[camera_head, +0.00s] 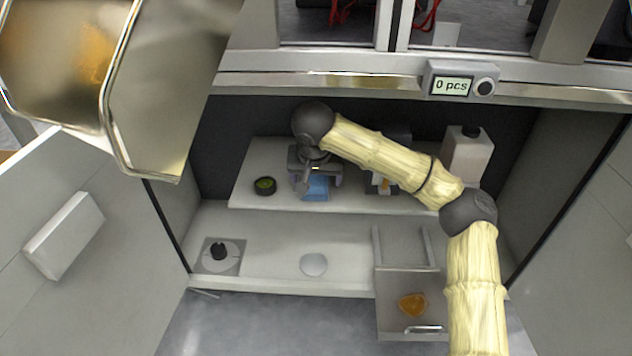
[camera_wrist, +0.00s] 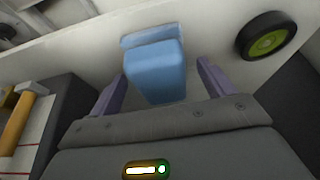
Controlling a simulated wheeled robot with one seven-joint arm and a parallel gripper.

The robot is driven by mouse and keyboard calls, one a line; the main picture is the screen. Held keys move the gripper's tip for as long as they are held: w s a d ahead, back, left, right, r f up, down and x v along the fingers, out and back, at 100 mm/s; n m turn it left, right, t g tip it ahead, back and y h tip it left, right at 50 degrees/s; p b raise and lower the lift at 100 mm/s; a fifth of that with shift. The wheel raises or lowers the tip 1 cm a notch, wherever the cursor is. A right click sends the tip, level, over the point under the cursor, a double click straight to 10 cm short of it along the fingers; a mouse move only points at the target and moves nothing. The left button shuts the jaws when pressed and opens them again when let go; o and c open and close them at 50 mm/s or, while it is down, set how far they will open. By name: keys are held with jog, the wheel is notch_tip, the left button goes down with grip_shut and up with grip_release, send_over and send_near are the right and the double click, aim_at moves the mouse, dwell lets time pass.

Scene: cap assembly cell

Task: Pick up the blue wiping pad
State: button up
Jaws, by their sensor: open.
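The blue wiping pad (camera_head: 317,187) lies on the raised shelf inside the cabinet, partly covered by my gripper in the head view. In the wrist view the pad (camera_wrist: 155,72) is a light blue block with a paler blue strip along its far edge. My gripper (camera_head: 311,184) points down at the pad. In the wrist view its two purple fingers (camera_wrist: 157,82) are apart, one on each side of the near part of the pad. I see gaps between the fingers and the pad. I cannot tell how far the fingertips are above the shelf.
A black round item with a green centre (camera_head: 265,185) sits left of the pad. A white bottle (camera_head: 466,158) stands at the shelf's right. An open drawer (camera_head: 390,322) holds an orange item (camera_head: 413,304).

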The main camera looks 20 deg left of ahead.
jog(key=c, duration=1.1)
